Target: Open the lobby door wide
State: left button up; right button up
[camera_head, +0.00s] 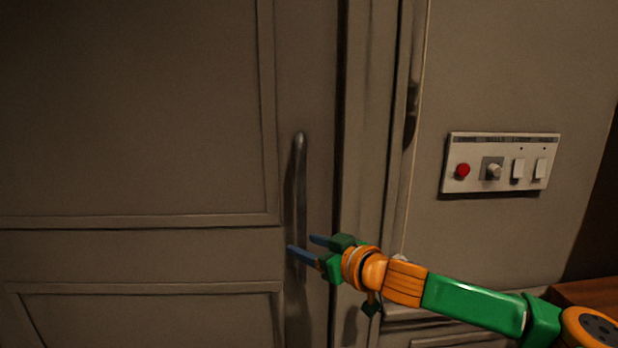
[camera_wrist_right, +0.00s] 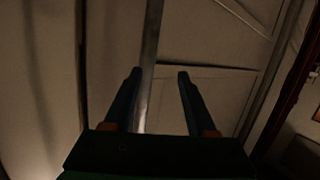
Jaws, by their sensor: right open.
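The lobby door (camera_head: 140,120) is a grey-brown panelled door filling the left of the head view, and it looks shut against its frame. Its long vertical bar handle (camera_head: 300,180) is near the door's right edge. My right gripper (camera_head: 304,243) is open, with its blue fingertips at the lower part of the handle. In the right wrist view the handle (camera_wrist_right: 150,60) runs up between the two open fingers (camera_wrist_right: 158,78), closer to the left one. I cannot tell whether a finger touches it. My left gripper is not in view.
A white wall panel (camera_head: 500,162) with a red button, a knob and two switches is on the wall right of the door frame (camera_head: 375,130). A brown wooden surface (camera_head: 590,292) is at the lower right. The door face left of the handle is clear.

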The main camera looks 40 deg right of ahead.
aim_at(305, 169)
jog(key=r+t+p, duration=0.1)
jog(key=r+p, duration=0.1)
jog(key=r, duration=0.3)
jog(key=d+r+t+p, duration=0.1)
jog(key=r+p, duration=0.1)
jog(key=r, duration=0.3)
jog(key=r+p, duration=0.2)
jog(key=r, duration=0.3)
jog(key=shift+d+m+t, duration=0.35)
jog(key=shift+m+t, duration=0.05)
jog(key=w+p, duration=0.2)
jog(key=p, duration=0.1)
jog(key=w+p, duration=0.1)
jog(key=shift+w+f, duration=0.3)
jog(key=shift+w, duration=0.05)
jog(key=shift+w+f+p, duration=0.1)
jog(key=shift+w+p, duration=0.25)
jog(key=shift+p, duration=0.1)
jog(key=shift+w+f, duration=0.25)
jog(key=shift+f, duration=0.05)
grip_shut()
jog(key=shift+r, duration=0.1)
